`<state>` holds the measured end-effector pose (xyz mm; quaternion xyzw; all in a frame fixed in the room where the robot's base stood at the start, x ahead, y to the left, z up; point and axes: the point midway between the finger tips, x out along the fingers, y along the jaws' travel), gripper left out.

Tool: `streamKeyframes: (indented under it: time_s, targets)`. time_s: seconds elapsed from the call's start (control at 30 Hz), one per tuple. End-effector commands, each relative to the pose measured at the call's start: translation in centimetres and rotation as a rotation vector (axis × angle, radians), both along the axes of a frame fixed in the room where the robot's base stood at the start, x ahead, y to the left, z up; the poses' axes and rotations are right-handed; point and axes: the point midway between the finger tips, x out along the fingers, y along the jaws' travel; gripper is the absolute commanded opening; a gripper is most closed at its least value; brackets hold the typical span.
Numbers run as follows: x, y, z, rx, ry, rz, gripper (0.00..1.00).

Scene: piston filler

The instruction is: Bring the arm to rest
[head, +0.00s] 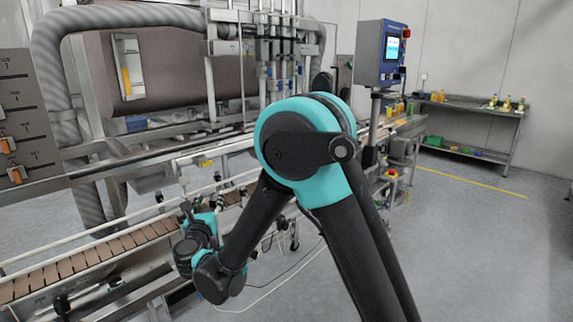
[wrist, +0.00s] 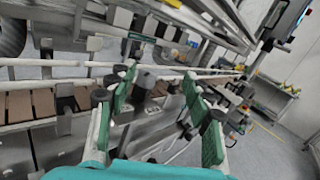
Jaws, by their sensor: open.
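My arm, teal and black, reaches from the bottom of the head view toward the filling machine and bends down to the left. My gripper shows in the wrist view (wrist: 160,90), with its two green-padded fingers spread apart and nothing between them. In the head view the fingers are small and partly hidden by the wrist, beside the conveyor rail. Beyond the fingers in the wrist view are the conveyor's rails and brackets. I cannot tell whether the fingers touch any of them.
The conveyor (head: 45,279) with brown slats runs along the left, close to my gripper. The filling machine (head: 125,45) stands behind it. A control panel (head: 382,53) stands at centre right. A metal shelf table (head: 470,108) holds bottles at the back right. The floor at right is clear.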

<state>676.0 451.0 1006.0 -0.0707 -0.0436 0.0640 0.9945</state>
Motion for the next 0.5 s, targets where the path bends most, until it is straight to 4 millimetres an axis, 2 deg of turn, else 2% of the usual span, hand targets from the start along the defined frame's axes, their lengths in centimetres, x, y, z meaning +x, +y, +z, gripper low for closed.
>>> streamKeyframes:
  time_s: [0.03,0.1,0.23,0.37,0.5]
  targets:
    - [1.4,-1.6,1.9,-0.079,-0.048,0.02,0.51]
    - [2.9,-3.2,4.4,-0.23,-0.128,0.068,0.51]
    - [4.5,-6.4,7.5,-0.564,-0.269,0.152,0.51]
    - [4.7,-10.1,7.9,-0.924,-0.371,0.234,0.51]
    - [3.9,-15.0,5.5,-1.329,-0.432,0.339,0.51]
